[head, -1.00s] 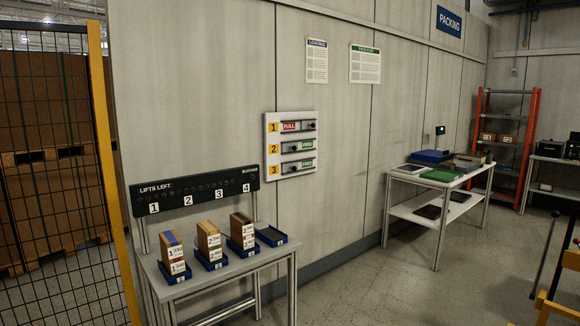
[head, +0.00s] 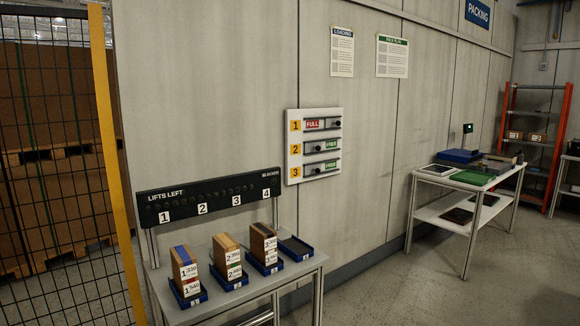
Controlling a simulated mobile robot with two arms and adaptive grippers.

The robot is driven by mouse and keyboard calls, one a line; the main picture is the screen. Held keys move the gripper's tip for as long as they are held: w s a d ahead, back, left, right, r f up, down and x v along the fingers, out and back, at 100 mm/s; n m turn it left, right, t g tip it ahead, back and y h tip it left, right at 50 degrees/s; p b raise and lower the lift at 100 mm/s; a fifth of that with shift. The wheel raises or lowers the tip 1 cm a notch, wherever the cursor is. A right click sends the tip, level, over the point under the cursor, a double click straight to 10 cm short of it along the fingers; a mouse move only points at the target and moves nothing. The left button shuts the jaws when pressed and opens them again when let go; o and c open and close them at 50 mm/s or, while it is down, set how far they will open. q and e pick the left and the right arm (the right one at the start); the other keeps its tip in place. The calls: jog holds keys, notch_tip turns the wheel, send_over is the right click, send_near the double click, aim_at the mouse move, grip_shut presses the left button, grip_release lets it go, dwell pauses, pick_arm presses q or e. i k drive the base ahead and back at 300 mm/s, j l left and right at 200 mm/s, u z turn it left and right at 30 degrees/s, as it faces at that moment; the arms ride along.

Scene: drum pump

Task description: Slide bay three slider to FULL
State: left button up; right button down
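A white wall board (head: 314,146) in the head view holds three slider rows numbered 1 to 3. The bay three slider (head: 316,171) is the bottom row. It shows a green FREE label, with its dark knob at the left of the label. Row two (head: 318,148) also shows green FREE, and row one (head: 316,124) shows red FULL with its knob at the right. Neither of my grippers is in view.
A table (head: 232,297) below the board carries blue trays, most with boxes, and a black LIFTS LEFT panel (head: 210,198). A mesh fence with a yellow post (head: 112,150) stands at left. A white packing table (head: 438,217) stands at right. Floor between is clear.

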aim_at(316, 170)
jog(key=i+l+u, duration=0.2)
jog(key=i+u, duration=0.15)
jog(key=i, duration=0.25)
jog(key=i+l+u, duration=0.35)
jog(key=i, duration=0.25)
jog(key=i+l+u, duration=0.35)
jog(key=i+l, duration=0.15)
jog(key=i+l+u, duration=0.1)
jog(key=l, duration=0.35)
jog(key=i+l+u, duration=0.1)
jog(key=l, duration=0.4)
jog(key=i+l+u, duration=0.15)
jog(key=l, duration=0.3)
